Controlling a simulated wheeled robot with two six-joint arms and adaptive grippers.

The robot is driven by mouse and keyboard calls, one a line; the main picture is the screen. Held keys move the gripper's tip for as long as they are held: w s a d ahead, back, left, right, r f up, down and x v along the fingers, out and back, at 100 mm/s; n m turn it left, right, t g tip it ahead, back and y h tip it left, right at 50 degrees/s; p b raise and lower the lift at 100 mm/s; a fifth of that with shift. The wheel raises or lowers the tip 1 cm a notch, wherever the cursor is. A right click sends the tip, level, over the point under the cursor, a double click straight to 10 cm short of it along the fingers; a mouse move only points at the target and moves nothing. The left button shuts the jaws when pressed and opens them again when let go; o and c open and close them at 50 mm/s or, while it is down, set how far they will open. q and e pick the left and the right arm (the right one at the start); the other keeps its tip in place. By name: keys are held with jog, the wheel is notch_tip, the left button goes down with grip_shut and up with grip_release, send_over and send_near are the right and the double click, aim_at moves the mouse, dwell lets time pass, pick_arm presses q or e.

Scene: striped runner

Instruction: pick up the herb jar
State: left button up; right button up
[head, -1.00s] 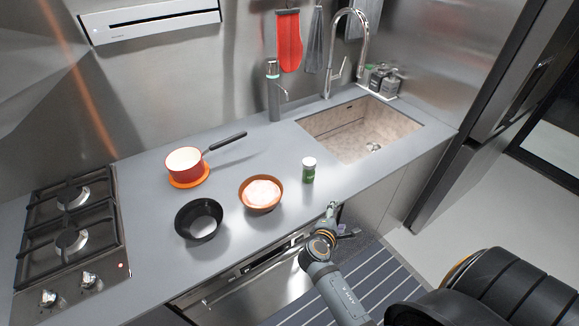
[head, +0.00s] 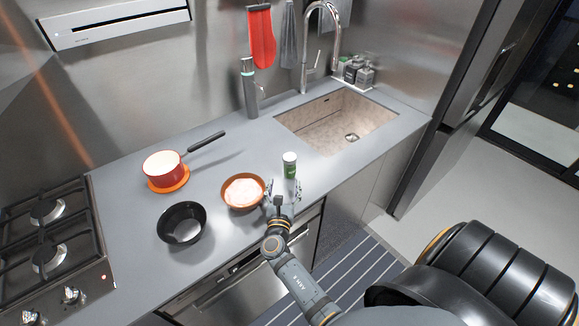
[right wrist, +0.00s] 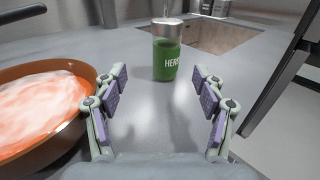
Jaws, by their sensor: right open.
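The herb jar (head: 290,165) is a small green cylinder with a silvery lid. It stands upright on the grey counter, right of the brown bowl. In the right wrist view the jar (right wrist: 167,52) shows its label and stands ahead of my fingers, roughly centred between them. My right gripper (head: 283,187) is just in front of the jar over the counter. In the right wrist view its two fingers (right wrist: 159,88) are spread wide with nothing between them. The jar is beyond the fingertips. My left gripper is not in view.
The brown bowl (head: 259,200) with pale contents is close left of my right gripper. A black bowl (head: 161,222), a red pot (head: 150,165) on an orange trivet and a stove (head: 50,262) lie further left. A sink (head: 366,112) is behind right.

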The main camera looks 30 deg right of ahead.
aim_at(289, 169)
jog(key=x, duration=0.4)
jog(key=shift+w+d+f, duration=0.1)
jog(key=shift+w+d, duration=0.15)
jog(key=x, duration=0.5)
jog(key=shift+s+d+b, duration=0.15)
jog(key=shift+d+b, duration=0.2)
jog(key=shift+s, duration=0.1)
jog(key=shift+a, duration=0.1)
jog(key=shift+c, duration=1.1)
jog(key=c, duration=1.1)
